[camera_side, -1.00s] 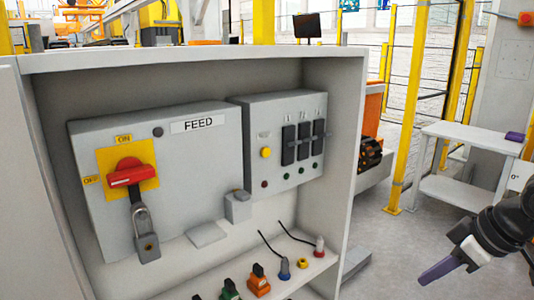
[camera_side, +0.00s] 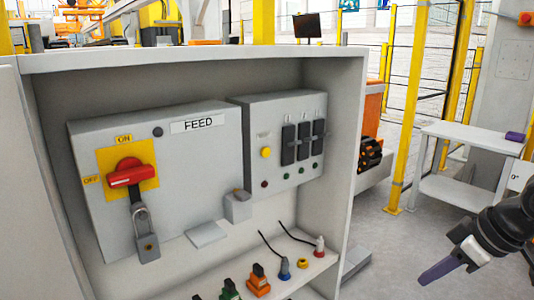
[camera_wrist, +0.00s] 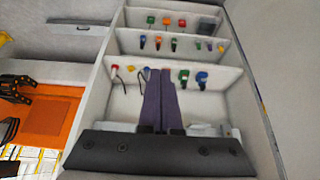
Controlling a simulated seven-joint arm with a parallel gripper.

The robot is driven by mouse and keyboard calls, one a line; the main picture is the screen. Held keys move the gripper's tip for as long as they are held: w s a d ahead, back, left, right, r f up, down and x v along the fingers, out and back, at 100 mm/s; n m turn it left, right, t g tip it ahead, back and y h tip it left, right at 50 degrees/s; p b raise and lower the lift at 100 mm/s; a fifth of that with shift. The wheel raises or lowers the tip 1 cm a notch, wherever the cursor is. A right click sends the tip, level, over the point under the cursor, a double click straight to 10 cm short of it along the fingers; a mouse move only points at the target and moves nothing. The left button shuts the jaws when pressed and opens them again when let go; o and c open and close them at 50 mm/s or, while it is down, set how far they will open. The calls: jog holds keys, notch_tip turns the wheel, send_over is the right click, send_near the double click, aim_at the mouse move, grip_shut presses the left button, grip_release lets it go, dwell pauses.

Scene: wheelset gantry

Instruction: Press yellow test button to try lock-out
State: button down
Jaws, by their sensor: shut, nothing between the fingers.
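The yellow test button (camera_side: 265,153) is a round knob at the upper left of the small grey box (camera_side: 284,108), left of several black switches. The FEED box (camera_side: 185,200) beside it carries a red rotary handle (camera_side: 131,175) on a yellow plate. A padlock (camera_side: 146,243) hangs below the handle, its shackle up at the handle's lower end. My gripper (camera_side: 428,276) is at the lower right of the side view, outside the cabinet and well apart from the button. Its purple fingers, also in the wrist view (camera_wrist: 161,88), are shut and empty. The button cannot be made out there.
The cabinet's right wall (camera_side: 347,150) stands between my gripper and the boxes in the side view. Plugs and padlocks, including an orange one (camera_side: 258,280), stand on the cabinet shelf. A white table (camera_side: 470,137) with a purple item (camera_side: 515,136) stands behind my arm.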

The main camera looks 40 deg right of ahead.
aim_at(266, 153)
jog(key=w+d+r+m+t, duration=0.1)
jog(key=w+r+m+t, duration=0.45)
jog(key=w+r, duration=0.95)
jog(key=w+f+m+g, duration=0.1)
jog(key=w+f, duration=0.2)
jog(key=w, duration=0.6)
jog(key=w+f+m+g+h, duration=0.1)
jog(key=w+f+m, duration=0.1)
jog(key=w, duration=0.8)
jog(key=shift+d+f, duration=0.35)
jog(key=shift+f, duration=0.15)
jog(key=shift+w, duration=0.15)
jog(key=shift+w, duration=4.35)
